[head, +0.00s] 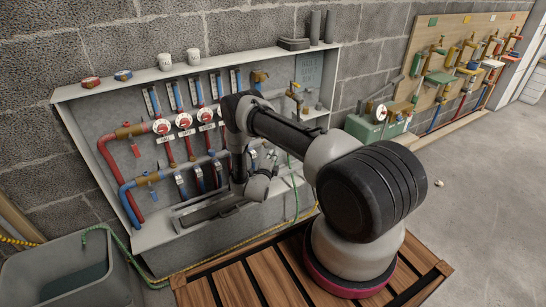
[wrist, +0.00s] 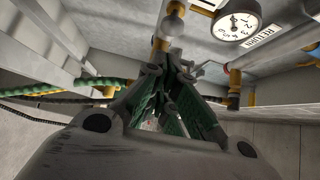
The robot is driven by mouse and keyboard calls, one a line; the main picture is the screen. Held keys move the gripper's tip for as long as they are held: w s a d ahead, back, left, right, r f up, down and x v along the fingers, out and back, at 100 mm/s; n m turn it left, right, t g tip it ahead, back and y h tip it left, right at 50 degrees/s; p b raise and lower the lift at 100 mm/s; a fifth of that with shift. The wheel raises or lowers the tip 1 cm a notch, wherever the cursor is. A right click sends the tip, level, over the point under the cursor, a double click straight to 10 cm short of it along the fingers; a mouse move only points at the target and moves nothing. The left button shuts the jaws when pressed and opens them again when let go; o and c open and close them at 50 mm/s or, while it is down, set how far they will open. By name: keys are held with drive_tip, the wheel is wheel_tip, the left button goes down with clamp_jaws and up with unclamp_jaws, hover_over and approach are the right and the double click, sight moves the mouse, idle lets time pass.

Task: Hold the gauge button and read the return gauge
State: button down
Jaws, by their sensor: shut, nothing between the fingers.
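The return gauge (wrist: 237,20) is a round white dial with a dark rim at the top of the wrist view. It appears rotated, and its numerals and needle are too small to read surely. A white label reading RETURN (wrist: 264,36) is beside it. My gripper (wrist: 170,68) has dark green fingers, closed together and empty, below and left of the gauge in the picture. Their tips are close to a brass fitting with a grey rounded part (wrist: 173,24). I cannot tell whether they touch it, or which part is the gauge button. In the head view my arm hides the gauge.
The grey manifold cabinet (head: 90,94) holds red and blue pipes, valves and flow meters. A green hose (wrist: 92,84) runs at left in the wrist view. A grey tub (head: 62,254) stands front left. A pipe board (head: 455,60) and green box (head: 372,128) are right; floor there is mostly clear.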

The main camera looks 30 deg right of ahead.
drive_tip(key=v, duration=0.9)
drive_tip(key=shift+a, duration=0.3)
drive_tip(key=shift+s, duration=0.15)
